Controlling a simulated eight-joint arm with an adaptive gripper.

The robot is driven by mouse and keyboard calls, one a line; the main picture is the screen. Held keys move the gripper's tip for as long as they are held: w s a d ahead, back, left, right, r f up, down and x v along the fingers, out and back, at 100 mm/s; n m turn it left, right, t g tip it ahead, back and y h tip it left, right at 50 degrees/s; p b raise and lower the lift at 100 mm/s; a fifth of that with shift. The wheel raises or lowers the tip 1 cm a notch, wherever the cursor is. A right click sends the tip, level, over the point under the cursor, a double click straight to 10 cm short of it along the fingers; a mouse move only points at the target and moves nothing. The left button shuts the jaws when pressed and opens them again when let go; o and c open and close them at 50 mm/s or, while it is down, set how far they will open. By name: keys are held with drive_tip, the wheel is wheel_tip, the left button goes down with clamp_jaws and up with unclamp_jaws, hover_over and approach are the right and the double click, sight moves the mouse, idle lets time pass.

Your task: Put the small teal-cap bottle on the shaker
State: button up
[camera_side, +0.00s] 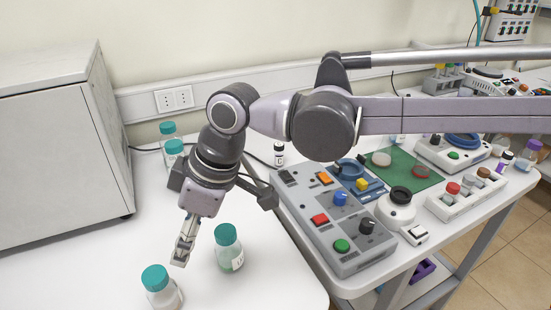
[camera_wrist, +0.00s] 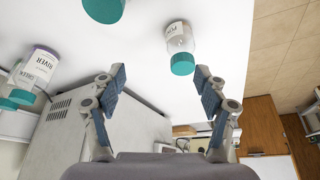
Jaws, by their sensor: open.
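Several teal-cap bottles stand on the white table. In the side view, one (camera_side: 228,250) is just right of my gripper and one (camera_side: 162,290) is nearer the front edge; two more (camera_side: 168,134) (camera_side: 174,152) stand behind. Which is the small one is hard to tell. In the wrist view, a labelled bottle (camera_wrist: 178,40) lies ahead of the right finger, and another teal cap (camera_wrist: 103,6) is cut off at the top. My gripper (camera_side: 181,252) is open and empty above the table, pointing down; both fingers show apart in the wrist view (camera_wrist: 160,78). A white device with a black round top (camera_side: 398,210), apparently the shaker, stands right.
A grey control panel (camera_side: 345,238) with coloured knobs stands between my gripper and the white device. A large grey cabinet (camera_side: 60,150) fills the left. A small dark-capped vial (camera_side: 279,155) stands behind the panel. Bare table (camera_side: 270,285) lies right of the near bottles.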

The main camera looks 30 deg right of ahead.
drive_tip(key=d+r+m+t+h, duration=0.1)
drive_tip(key=d+m, duration=0.2)
drive_tip(key=d, duration=0.9)
drive_tip(key=d+r+m+t, duration=0.1)
drive_tip(key=d+m+t, duration=0.15)
drive_tip(key=d, duration=0.95)
drive_tip(key=s+d+f+m+h, duration=0.1)
drive_tip(key=s+d+f+m, duration=0.1)
drive_tip(key=d, duration=0.4)
drive_tip(key=s+d+f+m+t+h, duration=0.1)
drive_tip(key=s+d+f+m, duration=0.1)
drive_tip(key=d, duration=0.5)
drive_tip(key=s+d+f+m+h, duration=0.1)
drive_tip(key=s+d+f+m, duration=0.2)
drive_tip(key=s+d, duration=0.2)
drive_tip(key=shift+s+d+f+t, duration=0.1)
drive_tip(key=shift+d+f+t, duration=0.05)
drive_tip(key=shift+d, duration=0.35)
drive_tip(key=shift+s+d+f+t, duration=0.1)
drive_tip(key=shift+d, duration=0.35)
